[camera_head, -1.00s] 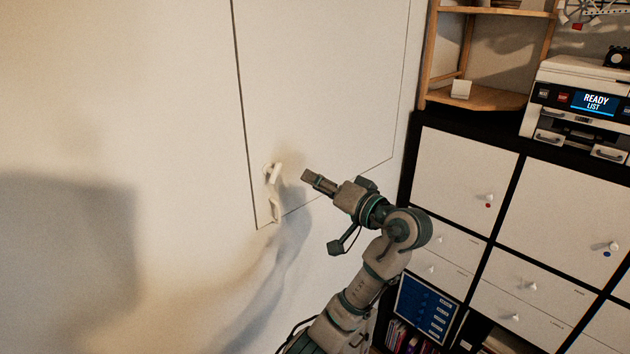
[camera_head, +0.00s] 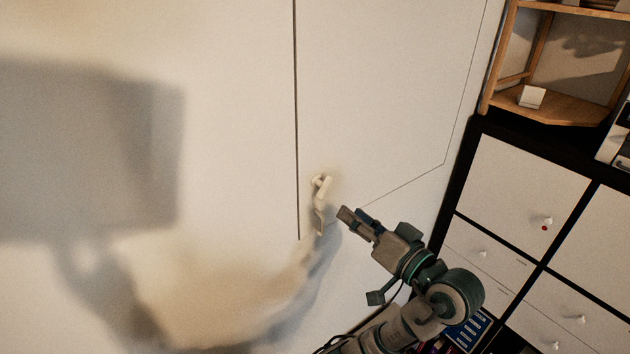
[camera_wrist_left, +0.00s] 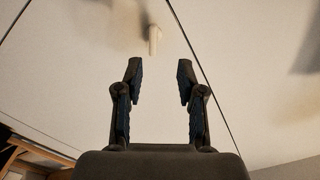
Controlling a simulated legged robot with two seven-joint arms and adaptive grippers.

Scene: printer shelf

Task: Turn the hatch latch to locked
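The hatch (camera_head: 390,80) is a cream panel in the wall, outlined by thin dark seams. Its latch (camera_head: 321,190) is a small pale handle near the hatch's lower left corner, pointing roughly downward and slightly tilted. My left gripper (camera_head: 350,216) is just right of and below the latch in the head view, apart from it. In the left wrist view the gripper (camera_wrist_left: 159,80) is open and empty, and the latch (camera_wrist_left: 154,40) shows beyond the fingertips, roughly centred between them. My right gripper is not in view.
A black-framed cabinet with white doors (camera_head: 515,185) stands at the right, with a wooden corner shelf (camera_head: 560,105) above it. A small white block (camera_head: 531,97) sits on that shelf. The wall left of the latch is bare, with my shadow on it.

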